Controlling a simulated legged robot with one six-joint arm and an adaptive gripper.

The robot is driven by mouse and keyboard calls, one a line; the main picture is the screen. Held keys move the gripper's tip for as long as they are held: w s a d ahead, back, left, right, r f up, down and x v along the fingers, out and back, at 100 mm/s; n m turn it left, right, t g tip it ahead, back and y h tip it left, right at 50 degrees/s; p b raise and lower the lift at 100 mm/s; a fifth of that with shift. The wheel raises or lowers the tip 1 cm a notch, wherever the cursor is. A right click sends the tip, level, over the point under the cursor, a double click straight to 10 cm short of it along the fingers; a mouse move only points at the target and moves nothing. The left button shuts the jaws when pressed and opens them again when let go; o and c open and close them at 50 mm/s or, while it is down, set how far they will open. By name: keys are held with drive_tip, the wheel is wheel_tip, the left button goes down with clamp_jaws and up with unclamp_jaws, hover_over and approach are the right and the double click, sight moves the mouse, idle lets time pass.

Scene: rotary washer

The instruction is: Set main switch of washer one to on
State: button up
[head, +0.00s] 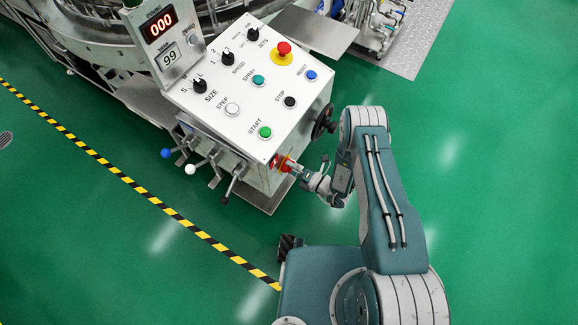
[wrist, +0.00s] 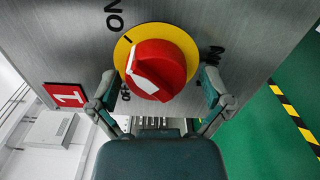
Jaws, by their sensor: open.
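The main switch (wrist: 172,62) is a red knob on a yellow disc (wrist: 122,50), on a grey metal panel. Its white marking faces lower left, on the side of the partly covered OFF lettering. The ON lettering (wrist: 115,14) is at the upper left, near a black tick on the disc. A red plate with a white 1 (wrist: 66,95) is left of the switch. My gripper (wrist: 159,80) is open, with one finger on each side of the knob; contact is unclear. In the head view my gripper (head: 301,172) is at the front of washer one's control box (head: 262,178).
The sloped panel (head: 205,95) above carries buttons, selector knobs and a red emergency stop (head: 284,48). Levers with ball ends (head: 190,169) stick out at the left, and a black handwheel (head: 324,121) at the right. Green floor is open around, with a yellow-black line (head: 130,182).

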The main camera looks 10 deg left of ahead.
drive_tip(key=v, duration=1.2)
idle(0.4)
